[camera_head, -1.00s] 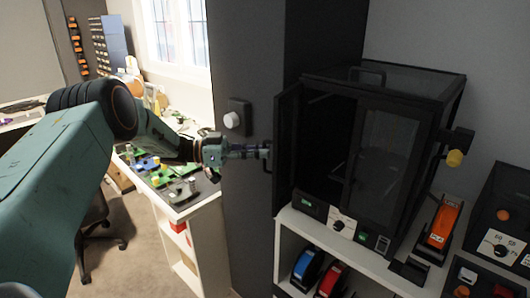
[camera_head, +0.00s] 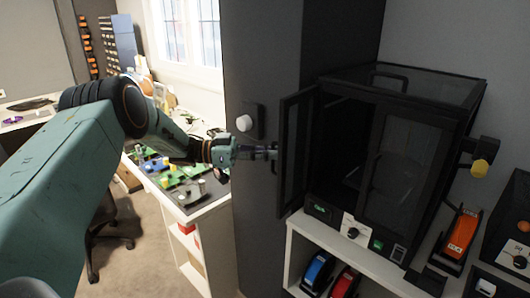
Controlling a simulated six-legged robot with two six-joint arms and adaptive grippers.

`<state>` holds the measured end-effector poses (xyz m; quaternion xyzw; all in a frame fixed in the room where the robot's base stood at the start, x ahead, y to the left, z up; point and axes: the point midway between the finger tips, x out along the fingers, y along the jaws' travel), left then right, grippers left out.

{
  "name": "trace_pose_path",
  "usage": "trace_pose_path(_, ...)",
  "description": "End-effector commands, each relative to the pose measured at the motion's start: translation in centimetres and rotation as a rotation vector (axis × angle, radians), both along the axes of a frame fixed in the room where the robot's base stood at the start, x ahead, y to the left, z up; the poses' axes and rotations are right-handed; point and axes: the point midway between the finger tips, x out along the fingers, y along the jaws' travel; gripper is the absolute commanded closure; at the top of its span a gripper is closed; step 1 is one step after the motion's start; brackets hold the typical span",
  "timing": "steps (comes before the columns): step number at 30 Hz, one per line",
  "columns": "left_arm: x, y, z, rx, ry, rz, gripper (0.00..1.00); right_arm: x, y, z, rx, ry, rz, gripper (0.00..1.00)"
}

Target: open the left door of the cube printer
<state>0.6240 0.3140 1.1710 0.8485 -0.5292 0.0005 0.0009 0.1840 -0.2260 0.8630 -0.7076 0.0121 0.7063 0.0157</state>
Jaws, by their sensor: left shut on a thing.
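The black cube printer (camera_head: 455,130) stands on a white shelf at the right of the head view. Its left door (camera_head: 297,150) is swung outward to the left, leaving the left half of the front open onto a dark interior. The right door (camera_head: 397,180) is closed. My left gripper (camera_head: 268,152) comes in from the left and is shut on the left door's handle, at the outer edge of the door. The fingertips are small and partly hidden against the dark door. My right gripper is not in view.
A grey pillar (camera_head: 262,80) stands just behind the open door. A white table (camera_head: 205,200) with green boards is at the left. An orange device (camera_head: 460,235) stands right of the printer. A blue device (camera_head: 317,270) and a red one (camera_head: 343,284) sit below.

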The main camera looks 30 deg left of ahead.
Motion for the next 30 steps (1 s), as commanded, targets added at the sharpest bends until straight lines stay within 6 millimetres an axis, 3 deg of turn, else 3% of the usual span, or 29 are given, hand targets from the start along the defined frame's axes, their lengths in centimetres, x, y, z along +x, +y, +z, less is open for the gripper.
trace_pose_path(1, 0.2, -0.1, 0.3, 0.0, -0.006, 0.0, 1.0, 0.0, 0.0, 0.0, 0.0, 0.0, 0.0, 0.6)
trace_pose_path(2, 0.2, -0.1, 0.3, 0.0, -0.006, 0.0, 0.89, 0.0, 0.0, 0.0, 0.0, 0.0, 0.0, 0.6)
trace_pose_path(9, 0.2, 0.1, 0.2, 0.0, -0.004, 0.0, 0.69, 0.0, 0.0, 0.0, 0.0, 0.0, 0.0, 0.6)
trace_pose_path(20, 0.0, 0.5, 0.1, 0.0, -0.002, 0.001, 0.68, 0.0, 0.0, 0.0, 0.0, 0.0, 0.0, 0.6)
trace_pose_path(23, -0.4, 1.5, 0.1, 0.0, -0.002, 0.003, 0.68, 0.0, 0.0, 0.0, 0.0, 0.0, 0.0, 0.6)
trace_pose_path(30, -2.5, 5.9, 0.1, 0.0, -0.004, 0.005, 0.68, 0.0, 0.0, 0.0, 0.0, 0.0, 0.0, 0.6)
